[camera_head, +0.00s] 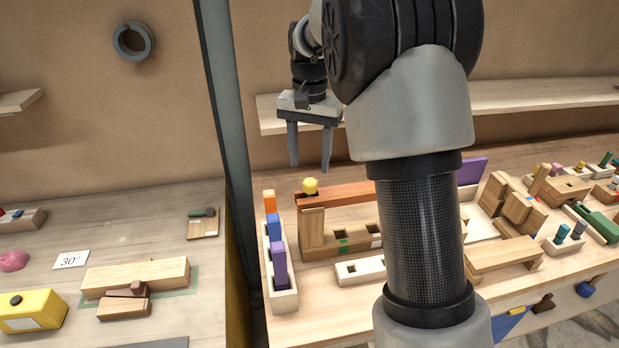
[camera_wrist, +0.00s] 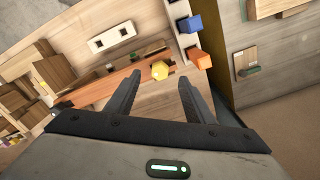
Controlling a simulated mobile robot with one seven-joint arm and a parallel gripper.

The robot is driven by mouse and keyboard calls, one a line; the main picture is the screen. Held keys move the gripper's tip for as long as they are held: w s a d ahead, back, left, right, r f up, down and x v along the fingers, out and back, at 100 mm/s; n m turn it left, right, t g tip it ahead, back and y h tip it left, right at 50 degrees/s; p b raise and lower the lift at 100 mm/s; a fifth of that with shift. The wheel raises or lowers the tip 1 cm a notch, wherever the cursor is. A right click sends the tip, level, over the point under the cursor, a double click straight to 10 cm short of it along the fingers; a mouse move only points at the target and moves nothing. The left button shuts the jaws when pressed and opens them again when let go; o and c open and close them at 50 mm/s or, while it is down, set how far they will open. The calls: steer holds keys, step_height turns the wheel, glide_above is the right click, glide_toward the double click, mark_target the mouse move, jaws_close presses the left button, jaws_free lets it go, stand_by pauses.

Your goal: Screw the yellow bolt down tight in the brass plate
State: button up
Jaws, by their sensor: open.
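The yellow bolt (camera_head: 310,186) shows its head at the left end of a reddish-brown strip (camera_head: 345,194) on a wooden block. It also shows in the wrist view (camera_wrist: 160,70), framed between the fingertips. The bolt looks upright; its shank is hidden, so I cannot tell how deep it sits. I cannot make out the brass plate clearly at this size. My gripper (camera_head: 310,168) is open and empty, fingers pointing down, with its tips above the bolt in the head view. The fingers also show in the wrist view (camera_wrist: 158,77), on either side of the bolt head, apart from it.
A pale rack (camera_head: 285,300) with orange, blue and purple blocks stands just left of the bolt's block. A pale wooden piece with square holes (camera_head: 346,273) lies in front. A grey post (camera_head: 228,130) rises at the left. My arm hides part of the bench.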

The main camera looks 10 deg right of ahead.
mark_target(308, 183)
steer(key=shift+f, duration=3.1)
jaws_close()
steer(key=m+p, duration=0.1)
steer(key=m, duration=0.2)
steer(key=shift+a, duration=0.15)
steer(key=m+p, duration=0.1)
steer(key=m, duration=0.2)
steer(key=shift+w+f+m, duration=0.1)
steer(key=shift+m, duration=0.3)
steer(key=shift+f+m, duration=0.2)
steer(key=shift+m, duration=0.5)
